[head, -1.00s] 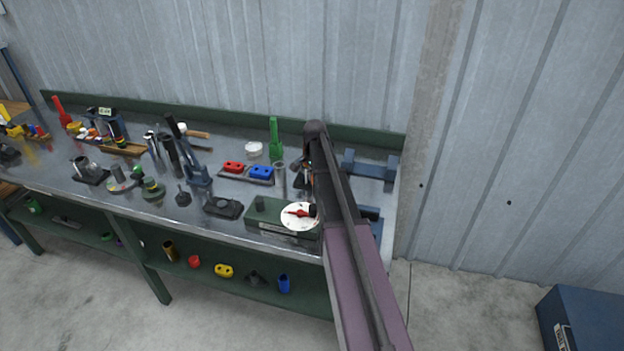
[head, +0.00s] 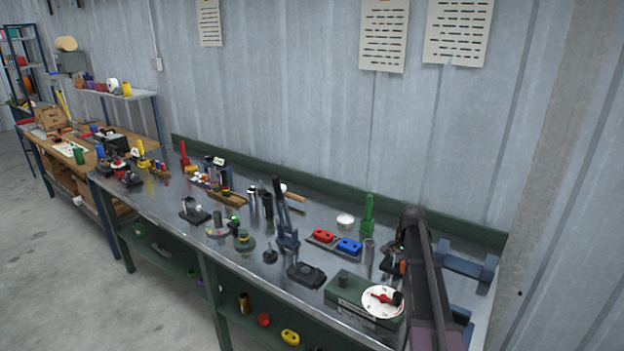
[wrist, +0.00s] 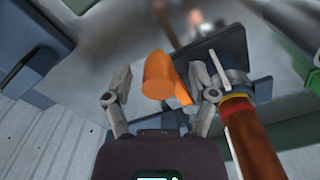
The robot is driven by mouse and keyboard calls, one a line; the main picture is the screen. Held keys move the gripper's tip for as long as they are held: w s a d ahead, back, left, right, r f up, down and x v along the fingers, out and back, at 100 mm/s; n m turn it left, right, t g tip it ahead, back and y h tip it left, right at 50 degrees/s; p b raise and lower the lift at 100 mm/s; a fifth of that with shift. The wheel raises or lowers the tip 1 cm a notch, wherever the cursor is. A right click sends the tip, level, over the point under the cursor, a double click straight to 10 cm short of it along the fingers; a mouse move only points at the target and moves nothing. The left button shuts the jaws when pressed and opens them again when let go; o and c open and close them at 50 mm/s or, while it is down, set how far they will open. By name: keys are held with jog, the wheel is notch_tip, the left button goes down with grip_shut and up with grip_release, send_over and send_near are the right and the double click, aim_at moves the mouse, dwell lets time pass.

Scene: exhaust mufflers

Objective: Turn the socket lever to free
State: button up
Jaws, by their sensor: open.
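An orange part (wrist: 158,75) with a rounded body and a tapered arm pointing down to the right shows in the wrist view; it looks like the socket lever, though I cannot be sure. My gripper (wrist: 160,97) is open, with one finger on each side of the orange part. The right finger is close to the tapered arm; I cannot tell whether it touches. In the head view, a small orange patch (head: 398,268) shows beside my arm at the bench's right end. There my own arm hides the gripper and most of the fixture.
Right of the gripper, the wrist view shows a brown handle (wrist: 250,145) with red and yellow bands and a dark plate (wrist: 220,55). A green box (head: 350,292) with a white dial (head: 382,309) and red pointer sits left of my arm. A blue stand (head: 465,266) lies right.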

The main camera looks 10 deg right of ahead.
jog(key=s+a+n, duration=0.2)
jog(key=s+a, duration=0.1)
jog(key=a, duration=0.1)
jog(key=s+a+n, duration=0.2)
jog(key=s+a, duration=0.1)
jog(key=a, duration=0.2)
jog(key=s+a+n, duration=0.2)
jog(key=s+a, duration=0.1)
jog(key=a, duration=0.1)
jog(key=shift+s+a, duration=0.3)
jog(key=shift+s, duration=0.05)
jog(key=s+a+n, duration=0.8)
jog(key=s+a, duration=0.4)
jog(key=s, duration=0.1)
